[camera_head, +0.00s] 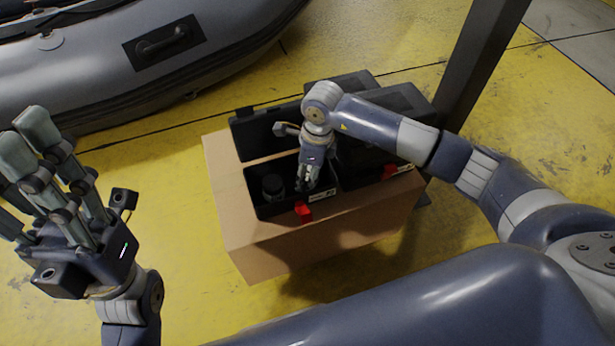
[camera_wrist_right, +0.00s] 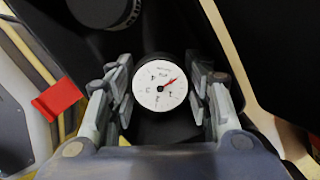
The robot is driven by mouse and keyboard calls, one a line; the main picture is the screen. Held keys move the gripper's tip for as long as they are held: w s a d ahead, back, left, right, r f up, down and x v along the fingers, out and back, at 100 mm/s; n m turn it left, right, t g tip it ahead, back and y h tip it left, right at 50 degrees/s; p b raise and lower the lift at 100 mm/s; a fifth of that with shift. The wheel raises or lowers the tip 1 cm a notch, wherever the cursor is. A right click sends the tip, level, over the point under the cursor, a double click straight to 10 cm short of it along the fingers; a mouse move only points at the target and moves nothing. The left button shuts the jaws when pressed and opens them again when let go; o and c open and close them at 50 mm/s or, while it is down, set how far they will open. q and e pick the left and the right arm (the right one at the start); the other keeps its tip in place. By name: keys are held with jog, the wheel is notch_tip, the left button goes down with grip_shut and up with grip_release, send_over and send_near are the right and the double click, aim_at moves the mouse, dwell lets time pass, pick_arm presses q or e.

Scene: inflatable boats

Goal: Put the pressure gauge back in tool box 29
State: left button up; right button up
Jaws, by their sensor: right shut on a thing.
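The pressure gauge (camera_wrist_right: 160,84) has a round white dial with a red needle and a dark body. In the right wrist view it sits between the fingers of my right gripper (camera_wrist_right: 161,95), which is shut on it. In the head view my right gripper (camera_head: 308,184) reaches down into the left open black tool box (camera_head: 262,208), and the gauge is hard to make out there. A label is on that box's front, but I cannot read its number. My left gripper (camera_head: 38,155) is raised at the left, empty, with its fingers apart.
The tool boxes stand on a cardboard box (camera_head: 300,250), lids up. A second black box (camera_head: 365,180) stands to the right. A round dark item (camera_head: 272,186) lies in the left box. A grey inflatable boat (camera_head: 120,60) is behind; a dark post (camera_head: 475,70) rises at right.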

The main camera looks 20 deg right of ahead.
jog(key=shift+f, duration=0.35)
jog(key=shift+r, duration=0.1)
jog(key=o, duration=0.8)
jog(key=shift+o, duration=0.2)
